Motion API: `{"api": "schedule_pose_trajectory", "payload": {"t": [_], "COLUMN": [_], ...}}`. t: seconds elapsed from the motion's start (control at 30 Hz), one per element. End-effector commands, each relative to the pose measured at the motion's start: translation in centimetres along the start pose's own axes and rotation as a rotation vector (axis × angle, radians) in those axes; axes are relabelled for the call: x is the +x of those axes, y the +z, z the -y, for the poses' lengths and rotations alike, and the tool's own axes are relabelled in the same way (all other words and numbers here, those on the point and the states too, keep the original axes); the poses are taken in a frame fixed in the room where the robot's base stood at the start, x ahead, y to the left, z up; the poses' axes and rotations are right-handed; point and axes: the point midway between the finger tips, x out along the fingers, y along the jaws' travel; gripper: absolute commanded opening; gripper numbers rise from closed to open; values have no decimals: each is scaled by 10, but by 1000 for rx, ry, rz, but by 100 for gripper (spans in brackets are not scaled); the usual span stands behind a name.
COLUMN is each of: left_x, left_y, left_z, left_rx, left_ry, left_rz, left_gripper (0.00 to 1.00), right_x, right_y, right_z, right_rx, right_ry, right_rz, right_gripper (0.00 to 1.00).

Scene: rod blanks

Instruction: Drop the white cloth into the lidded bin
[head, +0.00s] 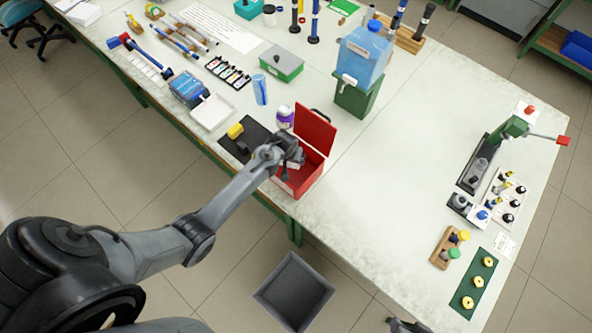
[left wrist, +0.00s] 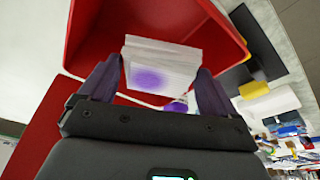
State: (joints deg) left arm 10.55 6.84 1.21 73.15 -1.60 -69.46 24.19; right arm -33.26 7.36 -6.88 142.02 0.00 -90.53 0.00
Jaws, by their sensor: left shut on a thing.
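The white cloth (left wrist: 160,66) with a purple stain is pinched between the two fingers of my left gripper (left wrist: 155,88) in the left wrist view. The bin's red lid (head: 316,130) stands open at the back. A dark piece at the bottom edge of the head view looks like my right gripper (head: 405,326); its fingers are not clear.
A grey open floor bin (head: 294,291) sits below the table.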

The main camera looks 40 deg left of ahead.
Motion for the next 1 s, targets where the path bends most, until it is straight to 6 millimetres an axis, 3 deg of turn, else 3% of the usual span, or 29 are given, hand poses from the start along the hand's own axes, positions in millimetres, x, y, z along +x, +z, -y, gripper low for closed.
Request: {"api": "schedule_pose_trajectory", "payload": {"t": [0.07,0.1,0.17,0.57,1.0], "left_x": [0,0,0,-9,-77], "left_y": [0,0,0,0,0], "left_z": [0,0,0,0,0], "left_rx": [0,0,0,-1,0], "left_ry": [0,0,0,0,1], "left_rz": [0,0,0,0,-3], "left_gripper": [63,93,100,100,100], "right_x": [-1,-1,-1,-2,-1], "right_y": [0,0,-1,-2,-1], "right_z": [0,0,1,3,2], "right_rx": [1,2,3,11,8], "right_ry": [-1,-2,-2,-9,-7], "right_rz": [-1,-1,-1,-3,-4], "right_gripper": [43,43,43,43,43]}}
